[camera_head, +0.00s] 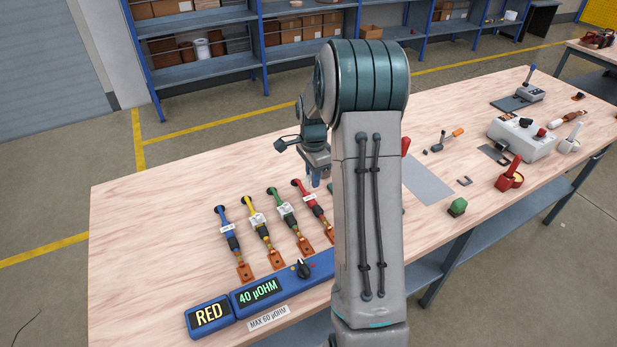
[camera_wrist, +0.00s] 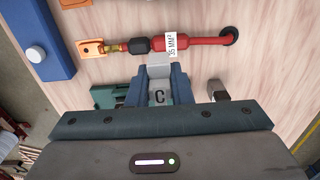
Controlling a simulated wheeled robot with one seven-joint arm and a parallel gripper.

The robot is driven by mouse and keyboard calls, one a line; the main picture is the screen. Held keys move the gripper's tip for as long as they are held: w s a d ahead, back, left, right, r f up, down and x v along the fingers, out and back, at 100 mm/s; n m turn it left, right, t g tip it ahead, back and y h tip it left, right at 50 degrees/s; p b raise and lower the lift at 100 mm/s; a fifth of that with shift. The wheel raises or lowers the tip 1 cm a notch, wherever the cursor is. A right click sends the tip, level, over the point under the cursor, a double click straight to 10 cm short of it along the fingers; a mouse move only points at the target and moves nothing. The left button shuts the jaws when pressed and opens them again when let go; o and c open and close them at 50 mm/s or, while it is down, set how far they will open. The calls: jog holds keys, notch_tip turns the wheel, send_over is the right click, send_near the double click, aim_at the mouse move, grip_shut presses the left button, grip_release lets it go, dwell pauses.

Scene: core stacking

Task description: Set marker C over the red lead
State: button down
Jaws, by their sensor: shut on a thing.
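Marker C (camera_wrist: 159,97) is a pale grey piece with a black letter C, held between the blue fingers of my gripper (camera_wrist: 160,80). The red lead (camera_wrist: 200,42) runs across the upper wrist view, with a copper lug at its left end, a black sleeve and a white 35 mm² label (camera_wrist: 171,45). The marker's front end is close to the lead beside this label; I cannot tell whether they touch. In the head view my gripper (camera_head: 316,178) is just beyond the red lead (camera_head: 311,205), and my arm hides the marker.
Blue (camera_head: 228,232), yellow (camera_head: 257,223) and green (camera_head: 286,213) leads lie left of the red one, with white pieces on them. A blue meter (camera_head: 258,291) reads 40 µOHM beside a RED display (camera_head: 209,315).

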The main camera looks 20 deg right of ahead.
aim_at(312, 202)
jog(key=shift+f, duration=0.15)
jog(key=shift+f+b, duration=2.25)
jog(key=shift+f, duration=0.5)
jog(key=shift+f+b, duration=0.75)
jog(key=shift+f, duration=0.05)
jog(key=shift+r, duration=0.3)
jog(key=shift+r+p, duration=0.2)
jog(key=shift+p, duration=0.1)
jog(key=shift+f, duration=0.25)
dwell(1.8)
jog(key=shift+r, duration=0.25)
dwell(1.4)
